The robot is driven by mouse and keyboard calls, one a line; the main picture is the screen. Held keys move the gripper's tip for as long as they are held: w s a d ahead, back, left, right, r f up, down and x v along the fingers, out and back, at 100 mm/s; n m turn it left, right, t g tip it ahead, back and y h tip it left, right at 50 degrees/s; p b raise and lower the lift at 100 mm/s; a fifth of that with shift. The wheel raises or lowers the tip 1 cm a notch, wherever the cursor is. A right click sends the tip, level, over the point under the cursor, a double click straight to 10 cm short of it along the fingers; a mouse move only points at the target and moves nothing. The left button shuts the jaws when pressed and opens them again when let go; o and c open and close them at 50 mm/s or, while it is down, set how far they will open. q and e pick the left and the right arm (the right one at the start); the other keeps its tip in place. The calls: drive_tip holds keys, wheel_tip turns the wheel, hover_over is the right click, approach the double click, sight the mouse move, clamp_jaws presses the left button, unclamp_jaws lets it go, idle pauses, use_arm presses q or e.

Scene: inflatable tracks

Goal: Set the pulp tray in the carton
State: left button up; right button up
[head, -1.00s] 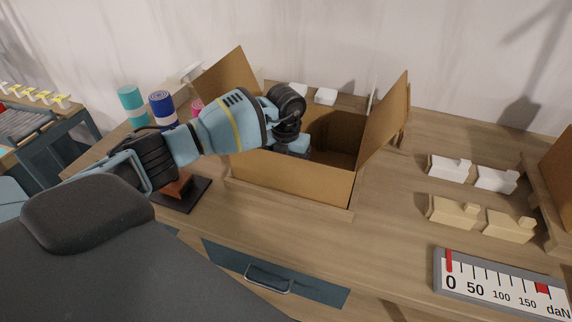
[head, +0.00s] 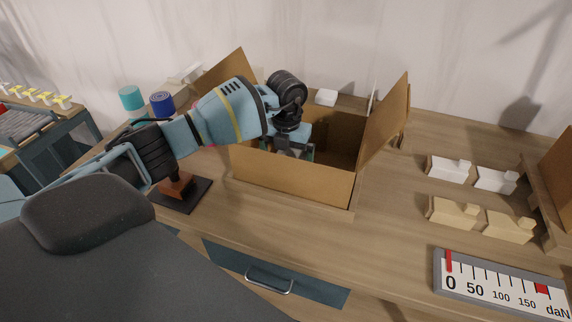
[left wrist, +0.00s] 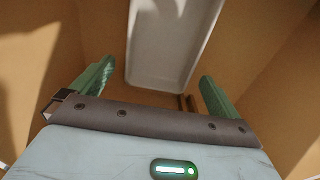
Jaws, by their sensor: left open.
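The carton (head: 295,183) stands open on the workbench with its side flaps up. My left gripper (head: 300,155) reaches down into the left part of the carton, its fingertips partly behind the near wall. In the left wrist view the pale grey-white pulp tray (left wrist: 170,45) lies inside the carton between brown cardboard walls, and the carton (left wrist: 45,55) shows around it. My left gripper (left wrist: 155,85) has its two green fingers wide apart, with nothing between them; the tray lies beyond the fingertips. My right gripper is not in view.
White blocks (head: 450,168) and tan blocks (head: 455,212) lie to the right of the carton. A dial panel (head: 500,285) is at the front right. A stamp-like block on a dark pad (head: 182,192) and rolls (head: 161,104) are on the left. The wall is close behind.

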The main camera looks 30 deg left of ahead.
use_arm(q)
wheel_tip(320, 180, up, 9)
idle(0.3)
drive_tip(key=shift+f, duration=0.1)
